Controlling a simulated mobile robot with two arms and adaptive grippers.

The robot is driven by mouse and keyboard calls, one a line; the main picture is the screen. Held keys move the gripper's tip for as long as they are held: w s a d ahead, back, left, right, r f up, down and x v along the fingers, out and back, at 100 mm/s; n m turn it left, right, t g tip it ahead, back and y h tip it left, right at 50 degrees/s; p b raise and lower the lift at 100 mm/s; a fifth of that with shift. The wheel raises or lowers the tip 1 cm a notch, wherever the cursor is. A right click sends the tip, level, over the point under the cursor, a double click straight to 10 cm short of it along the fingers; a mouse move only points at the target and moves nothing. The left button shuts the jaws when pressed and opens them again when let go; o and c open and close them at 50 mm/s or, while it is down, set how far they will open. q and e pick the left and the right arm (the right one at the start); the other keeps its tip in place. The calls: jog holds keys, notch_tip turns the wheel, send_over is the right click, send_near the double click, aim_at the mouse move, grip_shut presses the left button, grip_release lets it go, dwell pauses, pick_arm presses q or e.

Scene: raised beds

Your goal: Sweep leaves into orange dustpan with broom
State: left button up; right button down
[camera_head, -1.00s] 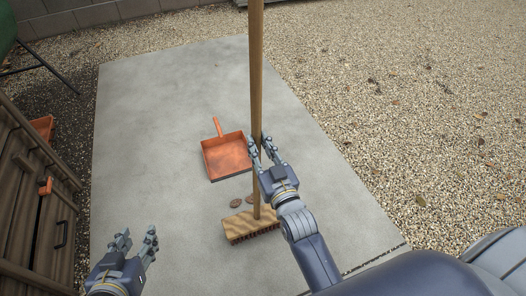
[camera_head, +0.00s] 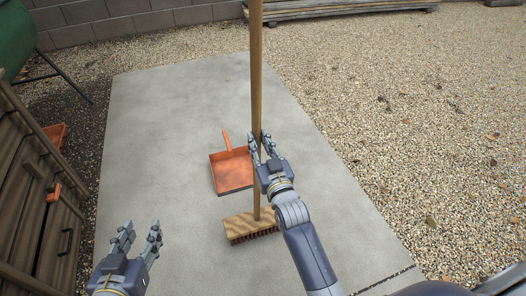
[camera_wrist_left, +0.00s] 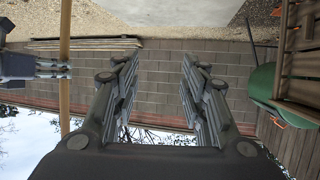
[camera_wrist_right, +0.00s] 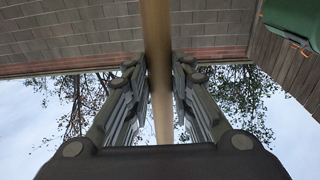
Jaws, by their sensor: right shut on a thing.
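The broom has a long wooden handle (camera_head: 256,70) standing nearly upright and a wide head (camera_head: 250,225) with dark reddish bristles on the concrete slab. My right gripper (camera_head: 262,148) is shut on the handle, which also runs between its fingers in the right wrist view (camera_wrist_right: 158,70). The orange dustpan (camera_head: 232,172) lies on the slab just beyond the broom head, its handle pointing away. No leaves show clearly on the slab now; any near the broom head are hidden. My left gripper (camera_head: 138,240) is open and empty at the lower left; its spread fingers show in the left wrist view (camera_wrist_left: 155,95).
A wooden cabinet (camera_head: 40,205) stands along the left edge. A green container (camera_head: 20,30) on legs is at the upper left. Gravel (camera_head: 400,110) surrounds the slab, with a block wall (camera_head: 120,22) behind. The slab (camera_head: 160,110) left of the dustpan is clear.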

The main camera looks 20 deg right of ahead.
pick_arm(q)
jog(key=shift+w+d+r+t, duration=0.15)
jog(key=shift+w+r+t, duration=0.15)
jog(key=shift+r, duration=0.25)
pick_arm(e)
jog(key=shift+w+r, duration=0.15)
jog(key=shift+w, duration=0.6)
jog(key=shift+w, duration=0.15)
pick_arm(q)
notch_tip(320, 180, up, 14)
jog(key=d+t+h+b, duration=0.2)
jog(key=t+h+b, duration=0.1)
jog(key=t, duration=0.5)
jog(key=shift+w, duration=0.2)
pick_arm(e)
jog(key=w, duration=0.8)
jog(key=shift+w+a, duration=0.15)
jog(key=shift+w, duration=0.1)
pick_arm(q)
jog(key=shift+r, duration=0.1)
